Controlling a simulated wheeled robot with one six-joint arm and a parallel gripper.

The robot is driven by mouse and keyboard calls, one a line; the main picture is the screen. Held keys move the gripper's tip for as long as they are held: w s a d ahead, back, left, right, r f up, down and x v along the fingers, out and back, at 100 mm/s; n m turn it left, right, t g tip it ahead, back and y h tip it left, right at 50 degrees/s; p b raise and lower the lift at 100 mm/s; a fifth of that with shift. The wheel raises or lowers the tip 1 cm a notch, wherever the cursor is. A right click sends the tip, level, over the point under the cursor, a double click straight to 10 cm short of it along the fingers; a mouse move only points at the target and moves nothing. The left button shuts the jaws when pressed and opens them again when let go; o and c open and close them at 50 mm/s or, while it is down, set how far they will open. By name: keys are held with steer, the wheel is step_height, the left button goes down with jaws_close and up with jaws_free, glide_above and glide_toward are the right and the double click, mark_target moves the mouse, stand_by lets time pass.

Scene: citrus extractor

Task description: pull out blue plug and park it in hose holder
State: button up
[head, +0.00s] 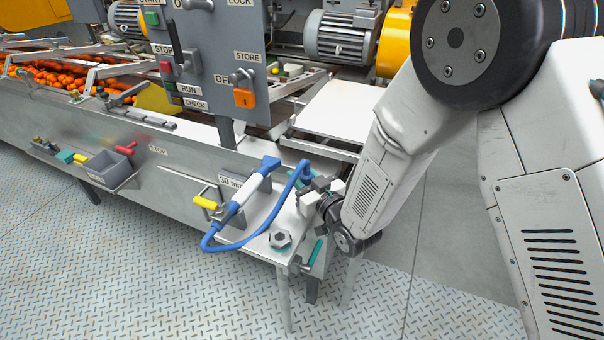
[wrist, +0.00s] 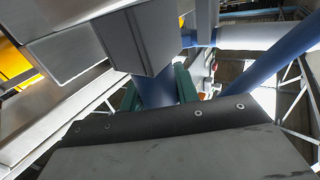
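The blue plug (head: 306,175) stands at the right end of the pale machine ledge, with a blue hose (head: 222,247) looping from it to the left. My gripper (head: 318,192) is at the plug from the right. In the wrist view a blue cylinder (wrist: 156,92), apparently the plug, lies between two green finger parts (wrist: 129,96) with no clear gap. A grey block (wrist: 137,40) covers its upper end, so I cannot tell whether the fingers press on it. I cannot identify the hose holder with certainty.
A white hose section (head: 247,197) with a blue end slants over the ledge. A large bolt nut (head: 281,240) and a yellow-handled lever (head: 206,203) are nearby. A grey control panel (head: 215,60) stands behind. The patterned floor (head: 150,270) in front is clear.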

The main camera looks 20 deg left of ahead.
steer(key=o, duration=0.4)
steer(key=shift+o, duration=0.2)
steer(key=v, duration=0.7)
steer(key=shift+s+d, duration=0.25)
steer(key=shift+d, duration=0.1)
